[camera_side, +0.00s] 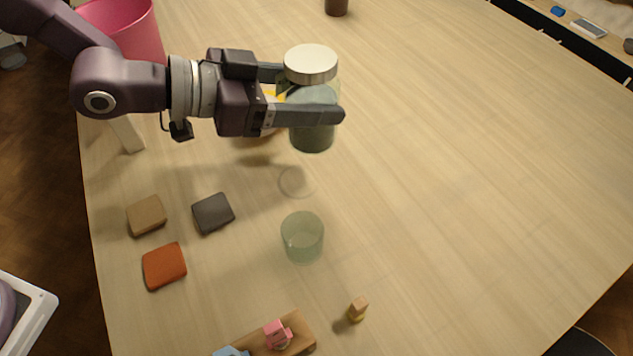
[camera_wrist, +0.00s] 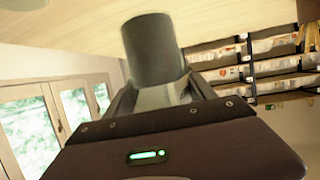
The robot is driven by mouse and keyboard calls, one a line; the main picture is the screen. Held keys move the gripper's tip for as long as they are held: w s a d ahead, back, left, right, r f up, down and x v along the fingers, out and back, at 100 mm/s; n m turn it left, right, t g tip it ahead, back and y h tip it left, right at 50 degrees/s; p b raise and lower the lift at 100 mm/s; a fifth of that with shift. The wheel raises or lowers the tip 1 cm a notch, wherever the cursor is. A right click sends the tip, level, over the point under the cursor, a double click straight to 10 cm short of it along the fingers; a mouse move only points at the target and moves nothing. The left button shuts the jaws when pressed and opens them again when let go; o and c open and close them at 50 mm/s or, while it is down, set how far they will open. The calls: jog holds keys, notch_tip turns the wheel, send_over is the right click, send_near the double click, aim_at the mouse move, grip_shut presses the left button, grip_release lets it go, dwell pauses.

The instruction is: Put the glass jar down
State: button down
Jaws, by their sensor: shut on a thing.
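The glass jar (camera_side: 312,136) has a pale metallic lid and dark greenish contents. My gripper (camera_side: 308,96) is shut on its body from the left. The jar is upright, lid up, and appears held above the table, with a faint ring-shaped shadow below it. In the wrist view the jar shows as a dark cylinder (camera_wrist: 150,50) between the fingers of my gripper (camera_wrist: 155,92). The wooden table (camera_side: 430,190) lies beneath; part of the jar is hidden by the near finger.
A pale green glass cup (camera_side: 302,240) stands below the jar in the picture. Brown (camera_side: 147,216), dark grey (camera_side: 213,213) and orange (camera_side: 164,266) pieces lie left. A small wooden piece (camera_side: 357,309) is in front. A pink bin (camera_side: 130,32) is back left. The table's right is clear.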

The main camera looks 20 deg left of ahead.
jog(key=shift+s+d+f+m+g, duration=0.25)
jog(key=shift+s+d, duration=0.1)
jog(key=shift+s, duration=0.15)
jog(key=shift+s+d+f+m+g, duration=0.15)
jog(key=shift+s+d+m, duration=0.1)
jog(key=shift+s+d, duration=0.15)
notch_tip(320, 180, down, 9)
jog(key=shift+f, duration=0.1)
jog(key=shift+c, duration=1.5)
grip_release()
jog(key=shift+a, duration=0.1)
